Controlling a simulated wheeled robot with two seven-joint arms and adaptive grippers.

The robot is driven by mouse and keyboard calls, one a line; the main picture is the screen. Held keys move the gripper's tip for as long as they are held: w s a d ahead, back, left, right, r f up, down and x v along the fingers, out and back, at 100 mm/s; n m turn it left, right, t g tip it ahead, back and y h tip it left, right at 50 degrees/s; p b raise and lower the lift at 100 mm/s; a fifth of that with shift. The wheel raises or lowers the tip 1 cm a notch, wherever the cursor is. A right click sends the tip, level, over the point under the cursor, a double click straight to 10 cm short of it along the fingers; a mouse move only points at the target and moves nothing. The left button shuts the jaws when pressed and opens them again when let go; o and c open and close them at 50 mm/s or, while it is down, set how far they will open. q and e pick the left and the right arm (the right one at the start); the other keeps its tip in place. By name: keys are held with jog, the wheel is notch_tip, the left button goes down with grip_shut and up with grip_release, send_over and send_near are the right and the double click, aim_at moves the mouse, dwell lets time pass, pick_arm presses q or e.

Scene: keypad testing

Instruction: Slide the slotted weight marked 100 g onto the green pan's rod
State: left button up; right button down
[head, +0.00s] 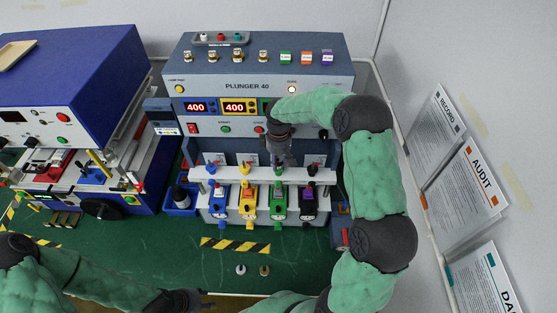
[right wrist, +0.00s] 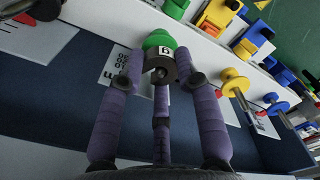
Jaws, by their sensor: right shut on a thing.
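My right gripper (head: 278,150) is in front of the machine, above the green station. In the right wrist view its purple fingers (right wrist: 163,75) are shut on a dark grey round piece (right wrist: 164,65), which looks like the slotted weight; I cannot read 100 g on it. The green pan (right wrist: 157,38) is right at the fingertips, behind the piece, beside a small white label. Its rod is hidden, so I cannot tell whether the weight is around it. My left gripper (head: 190,300) is low at the bottom edge, partly cut off, and its jaws are unclear.
The yellow pan (right wrist: 233,82) and blue pan (right wrist: 275,102) stand beside the green one, with a purple station (head: 309,203) on the other side. Two small weights (head: 241,270) (head: 264,270) stand on the green mat. A striped strip (head: 236,245) lies before the machine. A wall is at right.

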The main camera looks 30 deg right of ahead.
jog(key=shift+f+b, duration=0.5)
jog(key=shift+f, duration=0.25)
jog(key=c, duration=0.9)
grip_release()
jog(key=shift+o, duration=0.5)
jog(key=shift+r, duration=0.1)
jog(key=shift+s+r, duration=0.1)
jog(key=shift+r, duration=0.1)
